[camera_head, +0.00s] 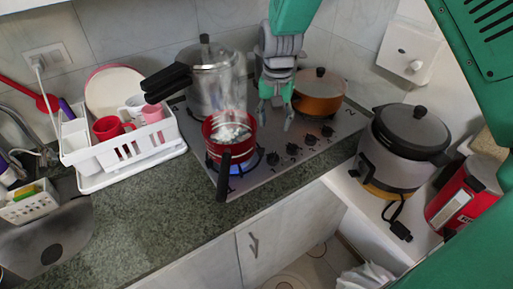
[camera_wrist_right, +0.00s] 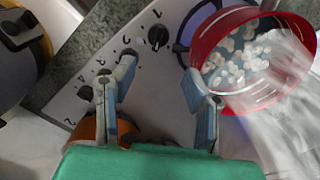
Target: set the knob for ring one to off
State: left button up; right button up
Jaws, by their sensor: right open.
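The stove (camera_head: 247,184) has a row of several black knobs along its front edge. The knob nearest the red pot (camera_head: 272,158) also shows in the right wrist view (camera_wrist_right: 158,37), beside a printed "1"; its exact setting is too small to tell. A blue flame burns under the red pot (camera_head: 216,133), which holds steaming, bubbling contents. My right gripper (camera_head: 275,118) is open and empty above the stove, behind the knob row. In the right wrist view its fingers (camera_wrist_right: 155,92) are spread, with that knob beyond them and apart. My left gripper is out of view.
A steel pressure cooker (camera_head: 214,80) and an orange pot (camera_head: 318,93) stand at the back. A white dish rack (camera_head: 128,160) is left; a rice cooker (camera_head: 386,158) is right.

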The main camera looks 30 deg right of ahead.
aim_at(272, 156)
notch_tip(272, 156, down, 14)
jog(key=shift+s+r+p, duration=0.1)
jog(key=shift+r+p, duration=0.1)
jog(key=shift+p, duration=0.45)
jog(key=c, duration=0.9)
